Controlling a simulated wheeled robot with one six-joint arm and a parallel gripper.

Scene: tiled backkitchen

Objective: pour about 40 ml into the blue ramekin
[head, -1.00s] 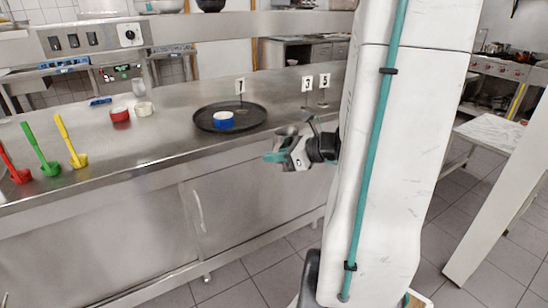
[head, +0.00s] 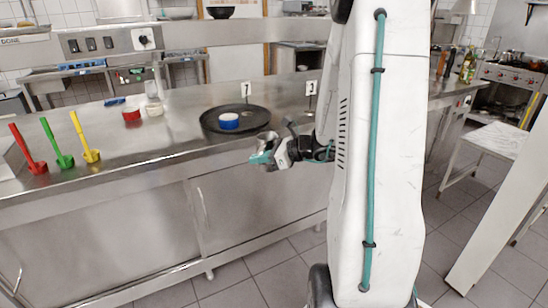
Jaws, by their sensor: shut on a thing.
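The blue ramekin (head: 229,122) has a white rim and stands upright on a round black tray (head: 207,126) on the steel counter. My gripper (head: 263,157), with teal fingertips, is in front of the tray, to the right of and nearer than the ramekin. It is shut on a small grey vessel (head: 268,137), partly hidden by the fingers. Its contents and exact tilt cannot be made out. No stream of liquid is visible, and the ramekin's inside is too small to judge.
A red ramekin (head: 131,115) and a cream ramekin (head: 154,109) stand left of the tray. Number cards 7 (head: 246,89) and 3 (head: 311,87) stand at the tray's back and right.

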